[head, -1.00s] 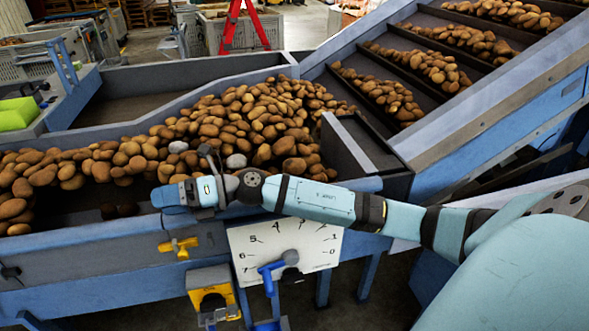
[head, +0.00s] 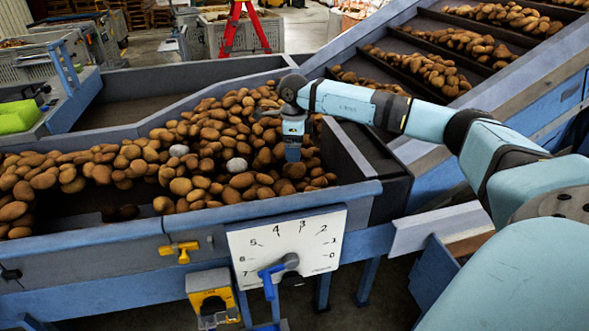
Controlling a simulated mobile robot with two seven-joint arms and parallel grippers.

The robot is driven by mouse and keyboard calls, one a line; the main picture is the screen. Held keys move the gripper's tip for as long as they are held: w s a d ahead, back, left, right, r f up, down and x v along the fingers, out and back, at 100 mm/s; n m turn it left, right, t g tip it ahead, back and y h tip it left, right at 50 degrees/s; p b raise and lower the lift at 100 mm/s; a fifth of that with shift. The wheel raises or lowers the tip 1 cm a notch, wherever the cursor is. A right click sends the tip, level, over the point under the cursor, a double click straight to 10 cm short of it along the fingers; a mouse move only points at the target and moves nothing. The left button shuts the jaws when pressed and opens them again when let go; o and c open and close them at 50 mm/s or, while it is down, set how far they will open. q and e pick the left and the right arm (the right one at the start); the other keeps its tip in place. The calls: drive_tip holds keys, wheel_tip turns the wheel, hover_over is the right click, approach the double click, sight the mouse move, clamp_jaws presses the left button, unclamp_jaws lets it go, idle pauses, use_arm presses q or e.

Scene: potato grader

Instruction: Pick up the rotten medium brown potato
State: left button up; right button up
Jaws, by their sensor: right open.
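Many brown potatoes lie heaped in the grader's blue-grey trough (head: 110,236). I cannot tell for sure which one is the rotten medium brown potato. A darker brown potato (head: 294,170) lies just below my right gripper, partly hidden by it. My right gripper (head: 291,155) points down over the right part of the heap, open, with no potato seen in it. Whether its tips touch the heap is unclear. My left gripper is not in view.
Two pale grey lumps, one at the left (head: 178,150) and one in the middle (head: 236,165), lie among the potatoes. A slatted conveyor (head: 400,62) rises at the right. A dial plate (head: 287,248) and a yellow lever (head: 180,251) sit on the trough's front.

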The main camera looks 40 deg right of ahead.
sight(294, 169)
wheel_tip(294, 169, down, 7)
drive_tip(key=shift+p, duration=0.7)
drive_tip(key=shift+f, duration=0.45)
drive_tip(key=c, duration=1)
